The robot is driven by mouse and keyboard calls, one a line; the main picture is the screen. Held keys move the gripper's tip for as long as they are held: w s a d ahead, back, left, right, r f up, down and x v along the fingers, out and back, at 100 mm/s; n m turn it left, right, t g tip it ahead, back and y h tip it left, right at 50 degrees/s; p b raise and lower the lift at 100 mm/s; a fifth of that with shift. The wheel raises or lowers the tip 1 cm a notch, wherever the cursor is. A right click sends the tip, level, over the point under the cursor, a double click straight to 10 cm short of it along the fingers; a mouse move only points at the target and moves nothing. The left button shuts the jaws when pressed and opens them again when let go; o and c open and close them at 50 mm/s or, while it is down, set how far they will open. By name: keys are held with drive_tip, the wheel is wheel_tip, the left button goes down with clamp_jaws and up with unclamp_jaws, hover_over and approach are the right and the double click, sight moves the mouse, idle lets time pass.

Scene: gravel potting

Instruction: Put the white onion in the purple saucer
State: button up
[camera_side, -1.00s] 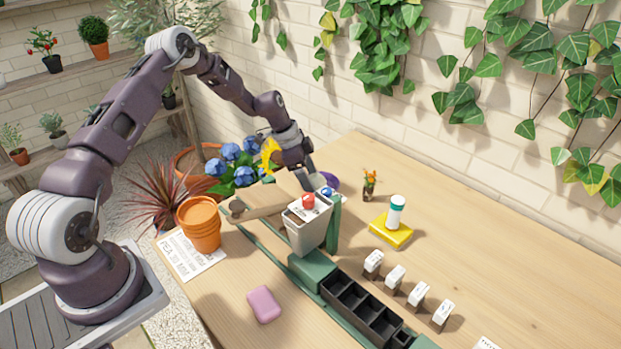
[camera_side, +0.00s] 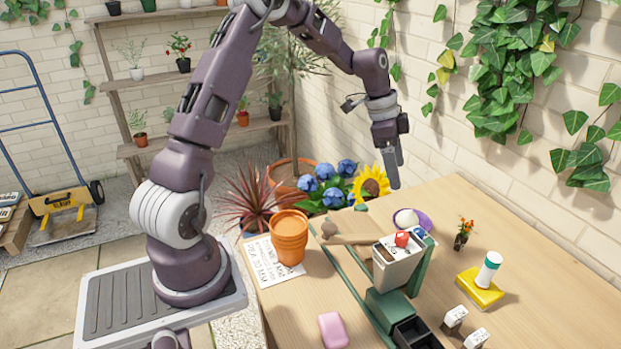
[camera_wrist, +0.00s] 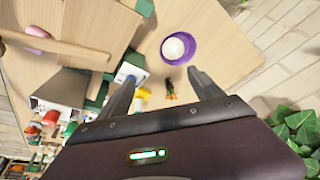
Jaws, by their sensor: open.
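The white onion (camera_side: 406,217) sits in the purple saucer (camera_side: 426,219) near the far edge of the table, behind the grey pot. In the wrist view the onion (camera_wrist: 173,48) lies inside the ring of the saucer (camera_wrist: 192,52), slightly left of its middle. My gripper (camera_side: 394,182) is raised well above the saucer, pointing down and apart from the onion. In the wrist view its two fingers (camera_wrist: 164,68) are spread with nothing held between them.
A grey pot (camera_side: 397,266) with red and blue items on top stands in front of the saucer. A wooden-handled tool (camera_side: 350,239) lies to its left.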

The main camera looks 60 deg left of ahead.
drive_tip(key=s+d+r+n+y, duration=0.2)
drive_tip(key=s+d+r, duration=0.5)
drive_tip(key=s+r, duration=0.25)
drive_tip(key=s+d+r+n+t, duration=0.1)
drive_tip(key=s+d+r+n, duration=0.1)
drive_tip(key=s, duration=0.9)
drive_tip(key=s+d+r+n+t, duration=0.1)
drive_tip(key=s+d+n, duration=0.3)
drive_tip(key=s, duration=0.7)
drive_tip(key=shift+s+r+t, duration=0.2)
drive_tip(key=shift+r+t, duration=0.1)
drive_tip(key=shift+r, duration=0.25)
